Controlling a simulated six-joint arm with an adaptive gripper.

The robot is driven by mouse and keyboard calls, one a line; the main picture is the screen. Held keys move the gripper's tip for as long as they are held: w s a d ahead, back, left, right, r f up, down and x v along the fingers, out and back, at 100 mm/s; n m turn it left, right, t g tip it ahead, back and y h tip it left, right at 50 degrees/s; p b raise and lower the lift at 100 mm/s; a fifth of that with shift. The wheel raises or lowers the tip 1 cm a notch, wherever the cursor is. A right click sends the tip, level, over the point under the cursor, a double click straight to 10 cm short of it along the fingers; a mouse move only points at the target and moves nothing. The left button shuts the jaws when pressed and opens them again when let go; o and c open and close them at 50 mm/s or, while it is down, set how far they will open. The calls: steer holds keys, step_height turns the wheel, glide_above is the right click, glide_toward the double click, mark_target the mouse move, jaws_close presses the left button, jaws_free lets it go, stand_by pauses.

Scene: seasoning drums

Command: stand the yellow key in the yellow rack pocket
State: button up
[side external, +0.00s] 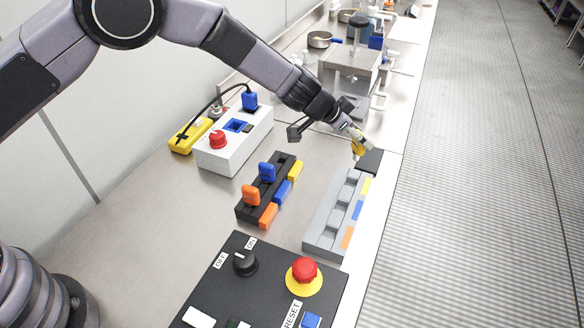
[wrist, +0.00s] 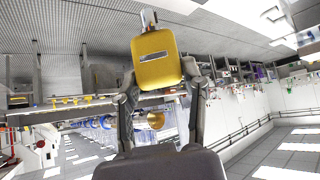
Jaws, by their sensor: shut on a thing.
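In the side external view my gripper (side external: 356,139) is shut on the yellow key (side external: 358,149), above the counter near a dark flat pad (side external: 370,161). A grey rack (side external: 334,210) with yellow, blue and orange patches along its right side lies nearer the camera. A black rack (side external: 251,196) holds a blue key (side external: 267,172) and an orange key (side external: 251,195) upright, with yellow, blue and orange blocks along its right side.
A white box (side external: 234,146) with a red button stands behind the black rack. A black control panel (side external: 262,285) with a knob and red button is in front. A metal stand (side external: 352,72) is beyond my gripper. Bare counter lies between the racks.

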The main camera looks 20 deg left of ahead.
mark_target(355, 160)
steer(key=shift+f, duration=2.9)
steer(key=shift+f, duration=1.55)
steer(key=o, duration=1.1)
steer(key=shift+r, duration=0.1)
steer(key=v, duration=1.2)
steer(key=shift+a, duration=0.1)
